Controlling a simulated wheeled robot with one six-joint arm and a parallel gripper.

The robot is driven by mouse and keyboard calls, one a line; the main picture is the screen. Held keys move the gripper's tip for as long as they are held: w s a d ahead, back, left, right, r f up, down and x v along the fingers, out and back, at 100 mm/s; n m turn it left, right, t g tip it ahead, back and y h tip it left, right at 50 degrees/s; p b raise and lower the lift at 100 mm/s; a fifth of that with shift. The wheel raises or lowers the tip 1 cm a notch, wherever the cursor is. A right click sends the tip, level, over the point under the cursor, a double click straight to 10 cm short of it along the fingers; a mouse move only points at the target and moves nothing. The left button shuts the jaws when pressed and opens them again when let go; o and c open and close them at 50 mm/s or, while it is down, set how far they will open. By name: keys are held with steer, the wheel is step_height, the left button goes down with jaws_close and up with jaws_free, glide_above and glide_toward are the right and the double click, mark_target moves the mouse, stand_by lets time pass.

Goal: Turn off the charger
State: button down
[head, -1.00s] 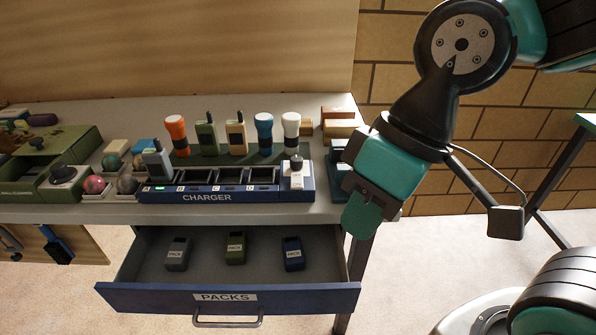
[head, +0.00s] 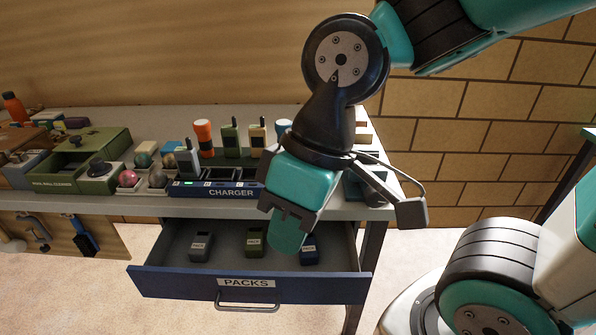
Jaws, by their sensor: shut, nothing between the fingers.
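The charger (head: 230,191) is a long blue unit with a white CHARGER label on the bench. A grey handset (head: 188,160) stands in its left bay, above a small green light. The other visible bays look empty. My arm hides the charger's right end, where its switch stands. My gripper (head: 287,235) is shut and empty. It points down in front of the charger's right end, over the open drawer in the picture. I cannot tell whether it touches anything.
Handsets and an orange torch (head: 204,138) stand behind the charger. A green box (head: 75,160) and balls are to the left.

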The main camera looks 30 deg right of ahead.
steer(key=w+d+n+t+h, duration=0.1)
steer(key=w+d, duration=0.4)
steer(key=w, duration=0.3)
steer(key=w+d+n+t+h, duration=0.1)
steer(key=w+d+h, duration=0.1)
steer(key=w+d, duration=0.5)
steer(key=w+d+f+n+h, duration=0.2)
steer(key=w+d+f, duration=0.1)
steer(key=w+d, duration=0.8)
steer(key=shift+f, duration=0.2)
steer(key=f+p, duration=0.1)
steer(key=f, duration=0.3)
steer(key=w+d+f, duration=0.1)
steer(key=f, duration=0.4)
steer(key=f+p, duration=0.1)
steer(key=f, duration=0.3)
steer(key=shift+w+d+f+p, duration=0.2)
steer(key=shift+w+f+p, duration=0.1)
steer(key=shift+w+f, duration=0.1)
